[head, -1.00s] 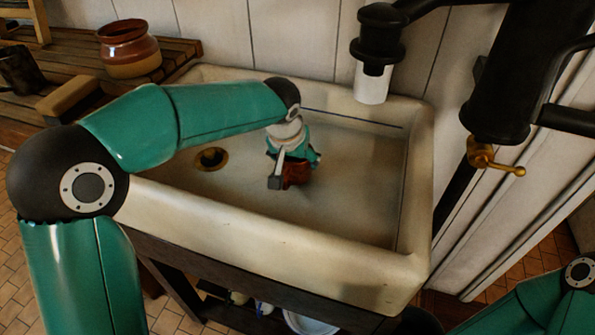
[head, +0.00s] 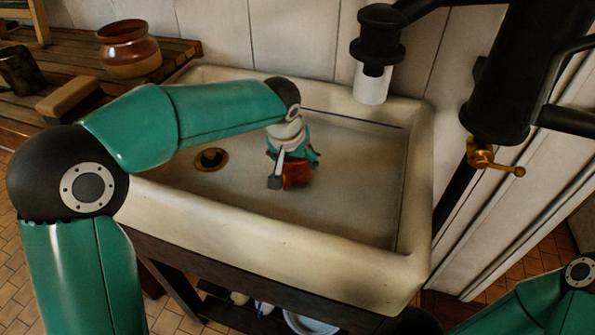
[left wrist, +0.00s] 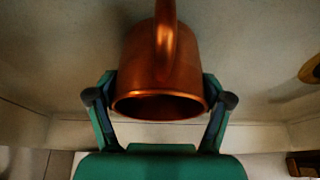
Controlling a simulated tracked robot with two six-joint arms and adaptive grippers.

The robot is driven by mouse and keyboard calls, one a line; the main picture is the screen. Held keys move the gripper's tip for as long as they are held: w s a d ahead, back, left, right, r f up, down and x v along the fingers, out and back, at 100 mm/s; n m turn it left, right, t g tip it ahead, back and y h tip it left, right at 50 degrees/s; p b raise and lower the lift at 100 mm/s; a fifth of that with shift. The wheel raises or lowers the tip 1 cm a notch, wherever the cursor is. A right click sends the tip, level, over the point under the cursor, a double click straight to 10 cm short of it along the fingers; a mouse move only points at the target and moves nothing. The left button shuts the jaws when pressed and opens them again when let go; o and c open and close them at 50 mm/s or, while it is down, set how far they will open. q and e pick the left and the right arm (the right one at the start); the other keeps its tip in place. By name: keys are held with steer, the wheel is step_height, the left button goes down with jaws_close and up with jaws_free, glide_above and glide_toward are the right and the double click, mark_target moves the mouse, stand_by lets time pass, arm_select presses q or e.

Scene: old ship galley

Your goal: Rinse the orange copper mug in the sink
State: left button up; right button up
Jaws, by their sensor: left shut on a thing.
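The orange copper mug (head: 298,174) is inside the white sink (head: 262,230), mostly hidden by my left gripper (head: 292,160) in the head view. In the left wrist view the copper mug (left wrist: 160,70) shows large, with its handle toward the camera and its dark opening toward my gripper's palm. The fingers of my left gripper (left wrist: 160,100) are shut on both sides of the mug near its rim. I cannot tell whether the mug touches the sink floor. My right gripper is not in view; only part of my right arm shows at the lower right.
A brass tap (head: 494,160) is on the black pipe to the right. The brass drain (head: 210,159) is left of the mug. A brown jar (head: 129,48) and a brush (head: 69,99) sit on the slatted board.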

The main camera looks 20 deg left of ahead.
arm_select(q)
steer(key=shift+r+p, duration=6.75)
steer(key=shift+r, duration=1.95)
step_height(320, 180, up, 4)
steer(key=p, duration=0.3)
steer(key=shift+f, duration=0.1)
